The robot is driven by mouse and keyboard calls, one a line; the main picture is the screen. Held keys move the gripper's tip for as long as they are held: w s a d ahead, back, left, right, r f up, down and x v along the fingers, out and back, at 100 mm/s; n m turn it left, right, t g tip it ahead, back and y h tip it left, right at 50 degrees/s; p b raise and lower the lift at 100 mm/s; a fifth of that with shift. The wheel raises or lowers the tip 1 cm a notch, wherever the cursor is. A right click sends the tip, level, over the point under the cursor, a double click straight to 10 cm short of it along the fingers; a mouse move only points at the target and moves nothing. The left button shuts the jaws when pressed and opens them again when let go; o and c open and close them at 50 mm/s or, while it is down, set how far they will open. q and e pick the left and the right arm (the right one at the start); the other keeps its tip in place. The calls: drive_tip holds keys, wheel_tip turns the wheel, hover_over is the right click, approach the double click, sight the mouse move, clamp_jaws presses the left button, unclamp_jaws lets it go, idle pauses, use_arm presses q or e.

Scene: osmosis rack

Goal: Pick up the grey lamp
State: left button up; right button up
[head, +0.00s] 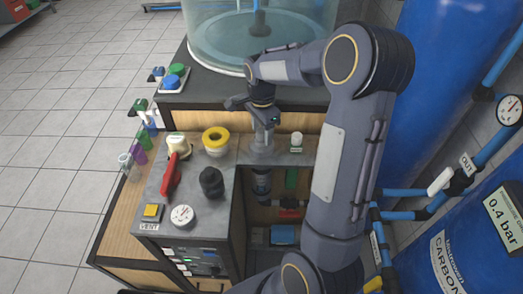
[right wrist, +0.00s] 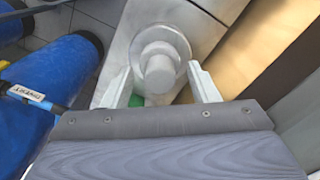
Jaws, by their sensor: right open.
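The grey lamp (right wrist: 157,60) shows in the right wrist view as a pale grey round body with a wide flange and a narrower knob. In the head view its grey body (head: 262,146) stands on the grey counter, largely hidden by my right gripper (head: 265,118). My right gripper is open, pointing down over the lamp. In the right wrist view its two fingers (right wrist: 160,84) lie on either side of the lamp's narrow part, with gaps visible. My left gripper is not in view.
On the counter (head: 190,200) stand a yellow ring (head: 216,140), a red-handled thing (head: 171,172), a black knob (head: 211,182), a gauge (head: 182,216) and a small white-topped thing (head: 296,140). A clear tank (head: 225,40) stands behind. Blue cylinders (head: 430,100) stand at right.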

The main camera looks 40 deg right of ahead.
drive_tip(key=shift+c, duration=0.4)
drive_tip(key=c, duration=0.8)
wheel_tip(320, 180, up, 28)
drive_tip(key=shift+p, duration=0.55)
